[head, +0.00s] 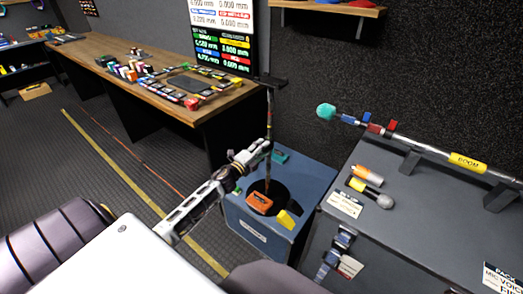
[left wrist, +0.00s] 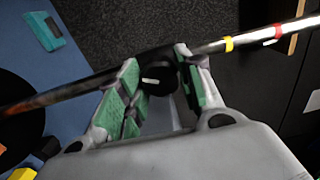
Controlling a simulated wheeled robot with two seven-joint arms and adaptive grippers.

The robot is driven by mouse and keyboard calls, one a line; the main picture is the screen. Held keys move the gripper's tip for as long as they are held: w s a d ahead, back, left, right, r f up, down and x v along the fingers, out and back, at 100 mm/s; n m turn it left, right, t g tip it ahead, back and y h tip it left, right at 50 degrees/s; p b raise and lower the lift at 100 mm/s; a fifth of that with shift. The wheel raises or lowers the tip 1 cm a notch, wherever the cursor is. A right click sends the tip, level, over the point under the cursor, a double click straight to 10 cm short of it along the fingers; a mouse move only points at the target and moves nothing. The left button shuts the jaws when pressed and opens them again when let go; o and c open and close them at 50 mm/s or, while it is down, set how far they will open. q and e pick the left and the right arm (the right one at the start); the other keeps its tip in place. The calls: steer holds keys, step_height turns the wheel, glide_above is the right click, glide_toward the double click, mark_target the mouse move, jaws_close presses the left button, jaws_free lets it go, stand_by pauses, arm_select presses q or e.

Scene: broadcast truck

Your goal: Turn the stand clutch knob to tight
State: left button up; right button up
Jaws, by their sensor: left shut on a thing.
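The stand is a thin upright pole (head: 268,110) rising from the blue box, with colored bands on it. In the left wrist view the pole (left wrist: 245,43) crosses diagonally. The clutch knob (left wrist: 155,80) is a black round piece on the pole with a short white mark that lies roughly level in that view. My left gripper (head: 264,146) is at the pole. In the left wrist view its green-padded fingers (left wrist: 160,85) are on either side of the knob, shut on it. The knob is hidden behind the gripper in the head view. My right gripper is out of view.
A grey case (head: 415,220) with a boom pole (head: 467,162) stands at right. A wooden desk (head: 105,62) is behind left.

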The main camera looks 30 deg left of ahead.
arm_select(q)
steer(key=shift+d+f+m+b, duration=0.1)
steer(key=shift+m+b, duration=0.65)
steer(key=shift+m, duration=2.25)
steer(key=shift+f+m+b, duration=0.1)
steer(key=shift+m+b, duration=0.6)
steer(key=shift+m, duration=2.3)
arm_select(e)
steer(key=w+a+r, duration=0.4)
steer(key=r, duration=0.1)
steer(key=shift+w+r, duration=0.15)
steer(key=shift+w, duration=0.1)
arm_select(q)
steer(key=o, duration=1)
steer(key=shift+r, duration=0.1)
steer(key=shift+o, duration=0.2)
